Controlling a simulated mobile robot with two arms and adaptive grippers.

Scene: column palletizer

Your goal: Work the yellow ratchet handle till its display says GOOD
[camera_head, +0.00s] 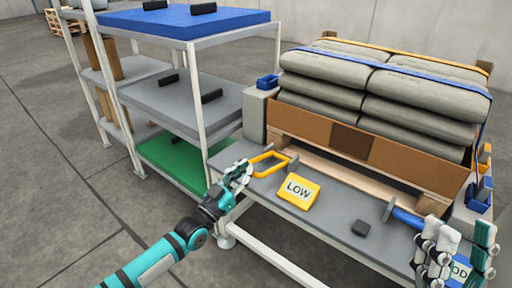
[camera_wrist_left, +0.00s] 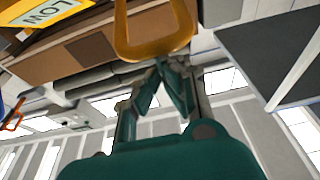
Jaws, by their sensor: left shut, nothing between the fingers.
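The yellow ratchet handle (camera_head: 268,172), an open loop, lies at the left end of the grey bench. Beside it a yellow display (camera_head: 298,191) reads LOW; it shows upside down in the left wrist view (camera_wrist_left: 50,14). My left gripper (camera_head: 243,170) is just left of the handle, shut and empty. In the left wrist view its fingertips (camera_wrist_left: 163,68) meet close to the handle's loop (camera_wrist_left: 155,48); I cannot tell whether they touch it.
Grey sacks (camera_head: 385,85) under yellow and blue straps stand in a brown-sided pallet load behind the bench (camera_head: 335,220). A shelf rack (camera_head: 198,95) stands at left. Floor is clear at lower left.

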